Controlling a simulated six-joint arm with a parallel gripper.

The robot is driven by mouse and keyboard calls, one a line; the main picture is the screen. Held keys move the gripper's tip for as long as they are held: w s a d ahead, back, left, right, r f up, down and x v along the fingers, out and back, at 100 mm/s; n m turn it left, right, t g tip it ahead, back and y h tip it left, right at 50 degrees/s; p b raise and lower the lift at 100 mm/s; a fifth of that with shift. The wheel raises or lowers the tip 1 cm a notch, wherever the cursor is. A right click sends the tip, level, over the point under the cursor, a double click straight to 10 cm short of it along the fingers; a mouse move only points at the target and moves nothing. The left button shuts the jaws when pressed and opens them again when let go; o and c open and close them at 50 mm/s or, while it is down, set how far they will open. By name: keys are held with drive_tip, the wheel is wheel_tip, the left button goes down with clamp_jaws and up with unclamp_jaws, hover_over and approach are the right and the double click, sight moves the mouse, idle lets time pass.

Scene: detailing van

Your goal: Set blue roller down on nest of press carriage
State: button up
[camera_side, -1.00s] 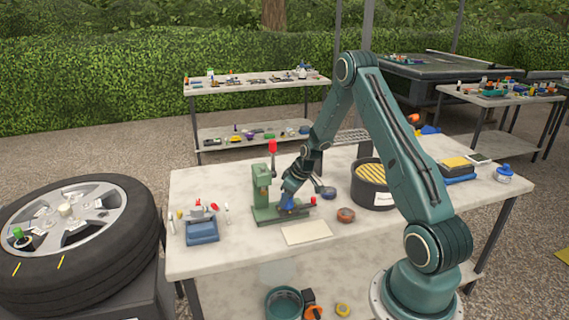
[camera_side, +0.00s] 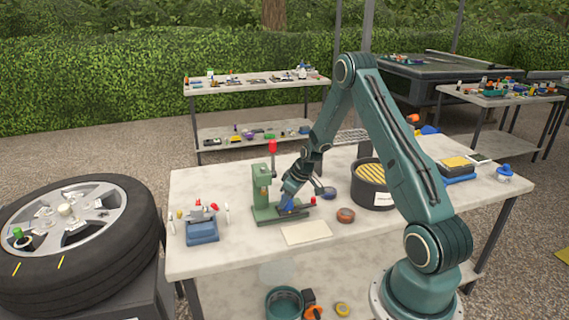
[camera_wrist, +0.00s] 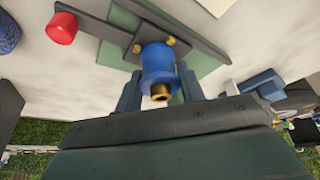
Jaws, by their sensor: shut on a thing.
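The blue roller (camera_wrist: 158,66), with a brass end, sits between the two fingers of my gripper (camera_wrist: 160,90) in the wrist view. In the side view my gripper (camera_side: 290,204) is low over the base of the green press (camera_side: 262,190), and the blue roller shows there only as a small blue patch. The dark press carriage (camera_wrist: 135,25) lies just beyond the roller in the wrist view, with brass pins beside the roller and a red knob (camera_wrist: 62,28) at its end. The roller hides the nest, so I cannot tell whether it touches it.
A black bucket (camera_side: 372,196) with a yellow grid stands right of the press. A brown round tin (camera_side: 345,215) and a pale sheet (camera_side: 307,233) lie in front. A blue block with small tools (camera_side: 202,231) is at the left.

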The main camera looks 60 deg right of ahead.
drive_tip(key=o, duration=1.1)
drive_tip(key=v, duration=1.3)
drive_tip(key=shift+r, duration=0.35)
drive_tip(key=shift+r, duration=0.1)
